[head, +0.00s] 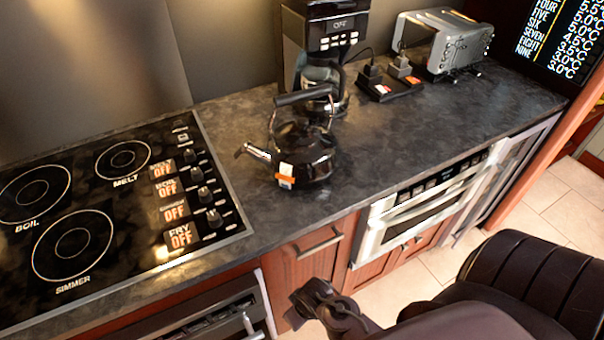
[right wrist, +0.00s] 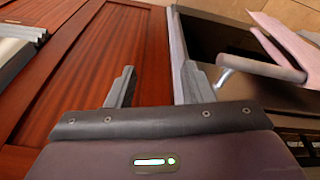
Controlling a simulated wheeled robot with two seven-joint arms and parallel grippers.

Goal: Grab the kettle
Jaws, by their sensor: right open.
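A shiny black kettle (head: 304,158) with a raised black handle and an orange and white label stands upright on the dark countertop (head: 400,140), right of the cooktop. Its spout points left. My right gripper (head: 312,300) is low in front of the counter, below and apart from the kettle. In the right wrist view the gripper (right wrist: 160,85) is open and empty, facing wooden cabinet panels. The kettle is not in that view. My left gripper is not in view.
A black cooktop (head: 110,195) lies left of the kettle. A coffee maker (head: 325,45) stands close behind it, and a toaster (head: 443,42) is at the back right. The microwave drawer (head: 420,205) is below the counter. Bare counter lies right of the kettle.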

